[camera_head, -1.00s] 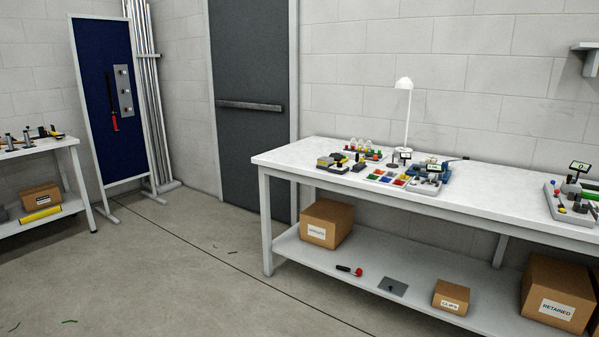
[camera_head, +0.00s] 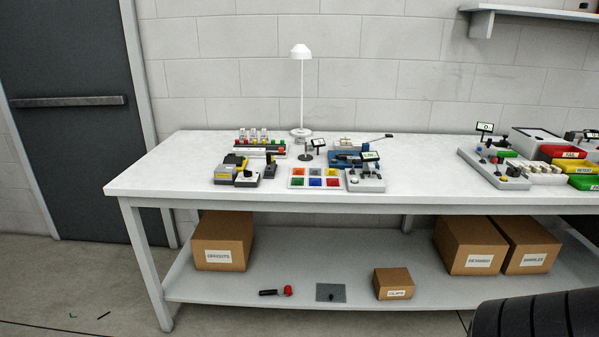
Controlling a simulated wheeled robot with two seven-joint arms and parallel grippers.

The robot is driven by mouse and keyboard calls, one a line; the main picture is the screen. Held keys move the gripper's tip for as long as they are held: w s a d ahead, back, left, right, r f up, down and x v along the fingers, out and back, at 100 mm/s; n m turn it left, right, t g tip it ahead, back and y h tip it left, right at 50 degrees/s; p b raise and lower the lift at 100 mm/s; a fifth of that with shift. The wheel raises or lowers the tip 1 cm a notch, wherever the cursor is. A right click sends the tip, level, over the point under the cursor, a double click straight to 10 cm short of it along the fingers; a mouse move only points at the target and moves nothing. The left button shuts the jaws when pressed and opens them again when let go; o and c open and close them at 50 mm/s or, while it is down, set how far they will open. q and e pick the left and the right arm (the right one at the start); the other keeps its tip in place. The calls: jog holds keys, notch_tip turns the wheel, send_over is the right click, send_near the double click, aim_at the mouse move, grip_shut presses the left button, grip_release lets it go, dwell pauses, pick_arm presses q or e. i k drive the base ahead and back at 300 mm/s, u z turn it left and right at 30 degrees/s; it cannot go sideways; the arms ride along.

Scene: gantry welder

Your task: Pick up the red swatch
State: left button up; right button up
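A white tray (camera_head: 290,188) of small coloured swatches lies on the white workbench, near its front edge and left of the picture's middle. The swatches sit in two rows. The red swatch (camera_head: 333,182) looks to be the one at the front right corner, beside a blue swatch (camera_head: 315,182). It lies flat in the tray. Neither of my grippers is in view.
A yellow-and-grey device (camera_head: 232,168) stands left of the tray, and a grey unit with a small display (camera_head: 366,182) stands close on its right. A white lamp (camera_head: 302,90) rises behind. The bench top (camera_head: 150,178) is clear at the left end.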

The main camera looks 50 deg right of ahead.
aim_at(333, 180)
jog(key=z, duration=0.65)
jog(key=i, duration=1.2)
jog(key=z, duration=1.15)
